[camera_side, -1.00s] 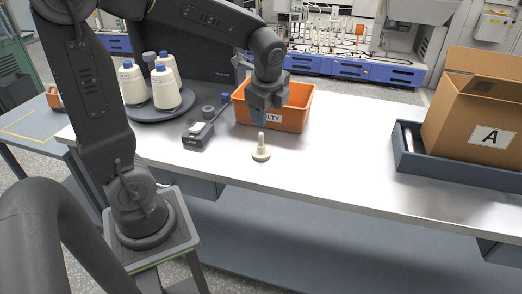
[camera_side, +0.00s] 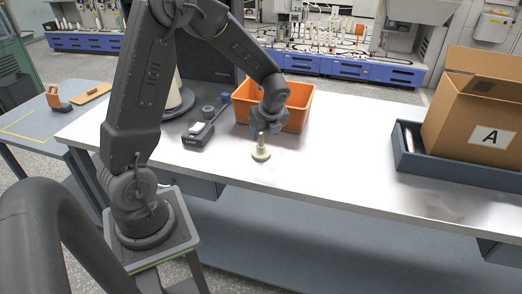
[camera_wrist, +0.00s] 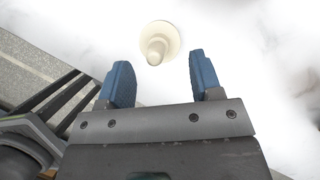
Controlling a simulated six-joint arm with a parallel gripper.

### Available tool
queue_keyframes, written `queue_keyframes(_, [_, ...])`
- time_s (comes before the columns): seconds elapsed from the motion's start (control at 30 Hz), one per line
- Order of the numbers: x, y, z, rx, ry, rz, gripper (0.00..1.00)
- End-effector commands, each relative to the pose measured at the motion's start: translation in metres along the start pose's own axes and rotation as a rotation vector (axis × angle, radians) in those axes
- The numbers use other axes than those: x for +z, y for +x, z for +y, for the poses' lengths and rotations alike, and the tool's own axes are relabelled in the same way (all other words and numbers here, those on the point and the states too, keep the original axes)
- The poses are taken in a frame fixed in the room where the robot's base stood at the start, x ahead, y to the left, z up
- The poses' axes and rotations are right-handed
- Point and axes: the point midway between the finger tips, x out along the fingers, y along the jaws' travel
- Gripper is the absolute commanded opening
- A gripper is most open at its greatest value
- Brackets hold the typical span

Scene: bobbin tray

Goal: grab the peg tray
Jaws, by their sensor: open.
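A cream peg on a round base (camera_side: 261,154) stands upright on the white table. In the wrist view the peg (camera_wrist: 158,42) is beyond the fingertips, roughly between their lines. My gripper (camera_side: 262,132) is just above the peg in the side view; whether it touches the peg's top I cannot tell. In the wrist view its two blue fingers (camera_wrist: 159,66) are apart with nothing between them. I cannot tell which thing is the peg tray. A round dark tray (camera_side: 183,106) with cream bobbins is mostly hidden behind my arm. A blue-grey tray (camera_side: 440,174) is at the right.
An orange bin (camera_side: 297,112) stands behind my gripper. A small dark device (camera_side: 198,136) lies left of the peg, with dark rings behind it. A cardboard box marked A (camera_side: 480,125) sits in the blue-grey tray. The table between peg and that tray is clear.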

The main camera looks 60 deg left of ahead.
Motion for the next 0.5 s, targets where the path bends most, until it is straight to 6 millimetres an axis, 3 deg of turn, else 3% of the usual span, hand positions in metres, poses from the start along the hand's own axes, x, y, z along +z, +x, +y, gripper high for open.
queue_keyframes(0.3, [0.002, 0.041, 0.006, 0.005, 0.0, 0.002, 0.59])
queue_keyframes(0.5, [0.002, 0.052, 0.005, 0.0, 0.0, 0.001, 0.59])
